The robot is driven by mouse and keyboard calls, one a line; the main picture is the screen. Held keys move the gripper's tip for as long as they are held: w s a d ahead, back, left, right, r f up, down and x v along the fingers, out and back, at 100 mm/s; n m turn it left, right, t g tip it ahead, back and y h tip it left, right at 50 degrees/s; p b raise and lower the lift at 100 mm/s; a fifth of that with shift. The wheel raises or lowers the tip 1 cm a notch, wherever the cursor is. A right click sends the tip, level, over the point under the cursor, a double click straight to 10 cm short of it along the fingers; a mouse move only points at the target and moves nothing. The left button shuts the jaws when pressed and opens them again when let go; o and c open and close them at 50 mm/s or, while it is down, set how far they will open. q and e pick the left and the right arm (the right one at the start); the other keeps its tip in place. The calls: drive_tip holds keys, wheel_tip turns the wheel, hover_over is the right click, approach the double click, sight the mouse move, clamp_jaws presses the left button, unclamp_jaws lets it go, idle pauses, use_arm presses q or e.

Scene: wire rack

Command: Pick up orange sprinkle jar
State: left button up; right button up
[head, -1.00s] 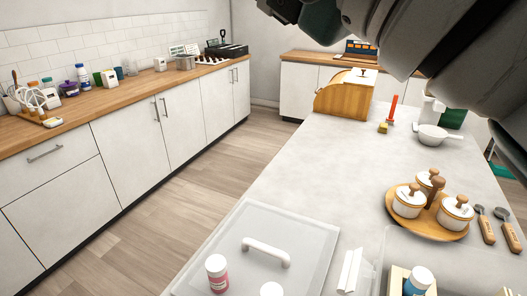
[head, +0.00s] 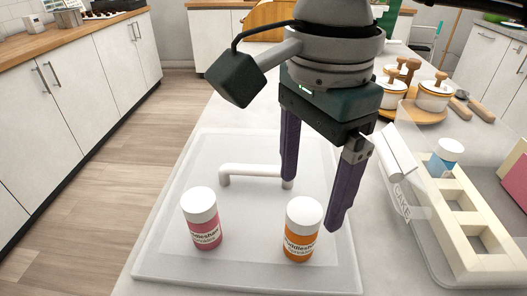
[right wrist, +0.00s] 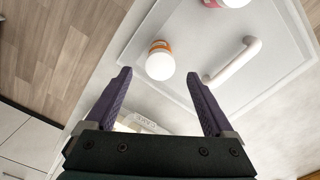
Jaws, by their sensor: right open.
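The orange sprinkle jar (head: 301,232) with a white lid stands upright on a translucent lid-like panel with a white handle, near the front of the counter. In the right wrist view the jar (right wrist: 160,62) shows from above, ahead of the fingertips and between their lines. My right gripper (head: 312,205) is open and empty, with two purple fingers pointing down, above and behind the jar. In the right wrist view the gripper (right wrist: 162,80) has nothing between its fingers. My left gripper is not in view.
A pink sprinkle jar (head: 203,220) stands left of the orange one. The panel's white handle (head: 250,172) rises behind both. To the right, a clear bin holds a cream divided rack (head: 465,215) with a blue jar (head: 445,158).

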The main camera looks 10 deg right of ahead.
sight(306, 209)
wheel_tip(306, 209, down, 6)
drive_tip(key=shift+p, duration=0.55)
drive_tip(key=shift+c, duration=0.4)
clamp_jaws()
